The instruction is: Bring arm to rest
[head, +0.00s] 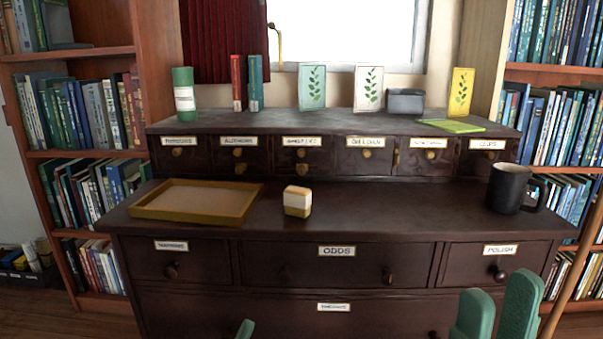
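My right gripper (499,300) shows at the lower right edge, in front of the dresser's drawers. Its two green fingers stand apart with nothing between them, so it is open and empty. Of my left gripper, only one green fingertip (245,330) shows at the bottom edge, left of centre. The rest of it is out of frame, so its opening is hidden. Neither gripper is seen holding anything.
A dark dresser (380,215) carries a yellow tray (190,217), a cream and brown block (297,201) and a black mug (510,188). Its upper shelf holds a green canister (184,94), books, cards and a grey box (405,102). Bookcases flank it. The dresser's middle top is mostly clear.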

